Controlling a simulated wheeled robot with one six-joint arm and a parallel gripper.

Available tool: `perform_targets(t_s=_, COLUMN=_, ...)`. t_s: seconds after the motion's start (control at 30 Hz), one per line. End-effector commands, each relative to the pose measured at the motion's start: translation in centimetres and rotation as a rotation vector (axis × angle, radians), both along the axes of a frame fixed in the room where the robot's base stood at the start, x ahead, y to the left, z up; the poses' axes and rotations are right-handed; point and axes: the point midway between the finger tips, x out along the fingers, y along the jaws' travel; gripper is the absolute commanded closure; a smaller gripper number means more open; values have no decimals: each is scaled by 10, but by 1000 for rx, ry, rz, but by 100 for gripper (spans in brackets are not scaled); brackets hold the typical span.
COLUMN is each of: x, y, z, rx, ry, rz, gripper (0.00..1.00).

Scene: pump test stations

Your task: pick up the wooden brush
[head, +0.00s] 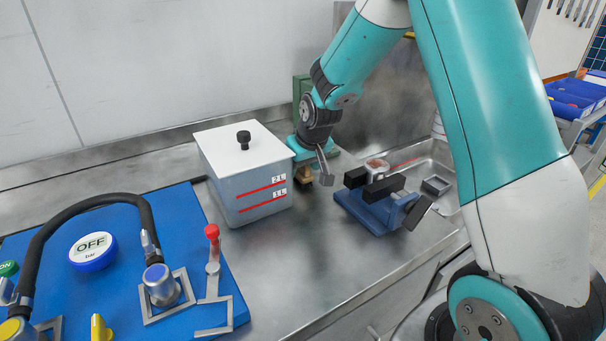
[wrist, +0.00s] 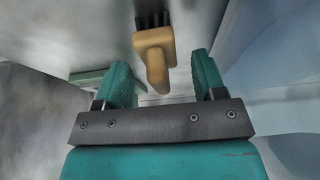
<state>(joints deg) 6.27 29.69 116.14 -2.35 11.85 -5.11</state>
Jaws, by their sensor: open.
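The wooden brush (wrist: 155,52) shows in the wrist view, with a tan wooden handle and dark bristles at the top of the picture. Its handle end points toward the space between the two teal fingers of my gripper (wrist: 165,82). The fingers are apart and nothing is held between them. In the head view my gripper (head: 318,172) is low beside the lidded box, and a small tan piece of the brush (head: 304,173) shows just left of it. Most of the brush is hidden there by the box and gripper.
A grey box with a white lid (head: 243,170) stands close left of my gripper. A blue vise-like fixture with black blocks (head: 378,205) is to the right. A blue panel (head: 215,265) with hose and valves lies at left. The metal counter in front (head: 310,260) is clear.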

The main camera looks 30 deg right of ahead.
Motion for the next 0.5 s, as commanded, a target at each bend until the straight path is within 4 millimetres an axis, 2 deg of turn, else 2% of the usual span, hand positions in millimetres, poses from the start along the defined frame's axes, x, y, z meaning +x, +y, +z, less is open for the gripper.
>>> perform_targets(t_s=0.13, x=6, y=0, z=-14, rx=0, ry=-1, rz=0, gripper=36)
perform_targets(t_s=0.37, x=7, y=0, z=-16, rx=0, ry=-2, rz=0, gripper=36)
perform_targets(t_s=0.4, x=7, y=0, z=-16, rx=0, ry=-2, rz=0, gripper=41)
perform_targets(t_s=0.5, x=7, y=0, z=-16, rx=0, ry=-1, rz=0, gripper=64)
